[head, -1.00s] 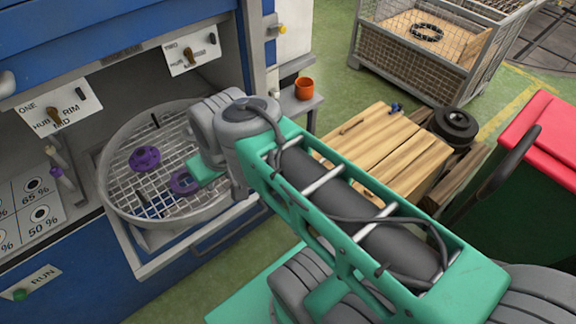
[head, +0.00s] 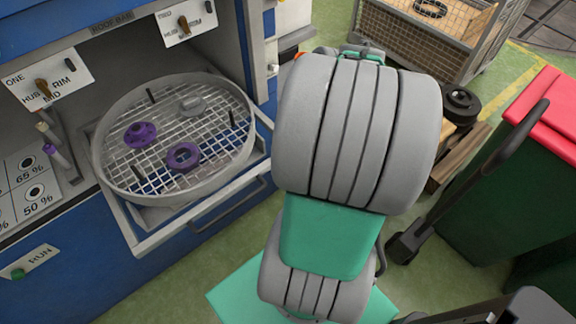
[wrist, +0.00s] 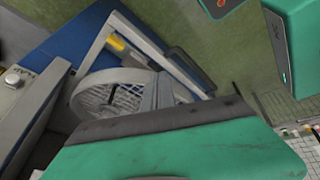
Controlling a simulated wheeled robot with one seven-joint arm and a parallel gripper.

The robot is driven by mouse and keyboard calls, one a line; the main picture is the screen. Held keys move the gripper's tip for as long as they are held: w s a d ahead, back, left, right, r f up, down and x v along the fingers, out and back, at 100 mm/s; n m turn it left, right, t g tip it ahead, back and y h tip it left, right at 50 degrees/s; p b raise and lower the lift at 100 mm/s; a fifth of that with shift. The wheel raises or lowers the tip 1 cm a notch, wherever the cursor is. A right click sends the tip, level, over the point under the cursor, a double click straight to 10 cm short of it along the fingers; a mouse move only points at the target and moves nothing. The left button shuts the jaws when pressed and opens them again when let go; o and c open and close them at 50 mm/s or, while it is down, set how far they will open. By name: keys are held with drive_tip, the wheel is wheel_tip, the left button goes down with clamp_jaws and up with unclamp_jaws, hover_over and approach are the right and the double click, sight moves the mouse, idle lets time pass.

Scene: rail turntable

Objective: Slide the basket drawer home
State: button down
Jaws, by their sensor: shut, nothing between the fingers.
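The basket drawer (head: 150,243) stands out from the blue cabinet (head: 90,270), with its bar handle (head: 228,214) along the front. A round grey basket (head: 185,194) with a mesh floor sits on it. In it lie two purple ring-like parts (head: 140,134) (head: 184,156) and a grey part (head: 192,105). Several dark pins stand up from the mesh. The basket (wrist: 85,100) and drawer frame also show in the wrist view. My gripper (wrist: 165,88) shows there as grey fingers, shut and empty, in front of the basket. In the head view my arm hides it.
A wire crate (head: 415,40) stands behind my arm. A green bin with a red lid (head: 545,125) is at right.

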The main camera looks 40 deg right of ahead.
drive_tip(key=s+d+f+n+t+y+b, duration=0.2)
drive_tip(key=s+d+f+n, duration=0.3)
drive_tip(key=s+d+f, duration=0.15)
drive_tip(key=w+a+f+p, duration=0.2)
drive_tip(key=w+a+f, duration=0.1)
drive_tip(key=w+f, duration=0.6)
